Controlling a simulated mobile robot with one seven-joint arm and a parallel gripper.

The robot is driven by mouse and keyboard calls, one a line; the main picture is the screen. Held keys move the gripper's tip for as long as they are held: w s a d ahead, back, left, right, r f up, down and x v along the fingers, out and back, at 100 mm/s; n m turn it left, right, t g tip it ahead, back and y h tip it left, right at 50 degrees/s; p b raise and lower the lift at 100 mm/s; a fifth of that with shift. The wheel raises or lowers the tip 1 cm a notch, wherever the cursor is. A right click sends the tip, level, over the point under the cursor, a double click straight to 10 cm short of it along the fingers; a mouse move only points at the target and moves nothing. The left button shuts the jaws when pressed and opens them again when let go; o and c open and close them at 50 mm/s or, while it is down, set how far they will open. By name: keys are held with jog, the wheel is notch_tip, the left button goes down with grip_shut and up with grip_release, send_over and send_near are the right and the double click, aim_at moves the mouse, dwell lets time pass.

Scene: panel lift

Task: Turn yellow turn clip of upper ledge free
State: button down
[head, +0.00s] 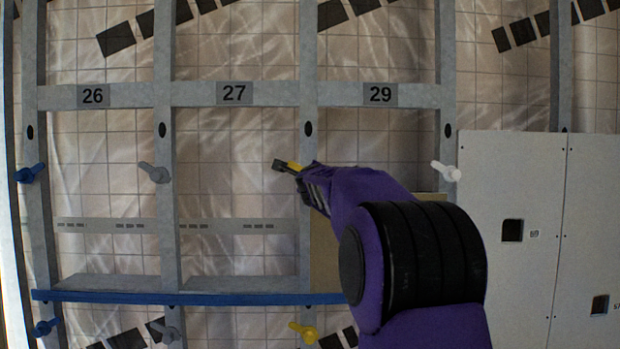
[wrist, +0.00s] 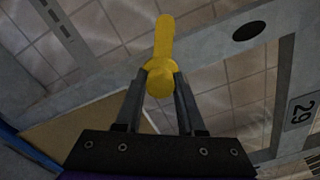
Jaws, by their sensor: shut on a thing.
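The yellow turn clip (wrist: 163,40) of the upper row shows in the wrist view with its lever pointing up the picture and its rounded end between my fingers. My gripper (wrist: 160,82) is shut on that rounded end. Whether the clip still overlaps a panel edge cannot be told.
A blue ledge (head: 190,298) runs across the frame below. Other upper clips are blue (head: 30,173), grey (head: 154,172) and white (head: 446,171). A lower yellow clip (head: 303,332) sits under the ledge. White panels (head: 510,180) stand at right; a tan board (head: 324,255) is partly hidden.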

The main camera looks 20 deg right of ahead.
dwell(0.5)
jog(key=c, duration=0.5)
grip_release()
jog(key=shift+s, duration=0.1)
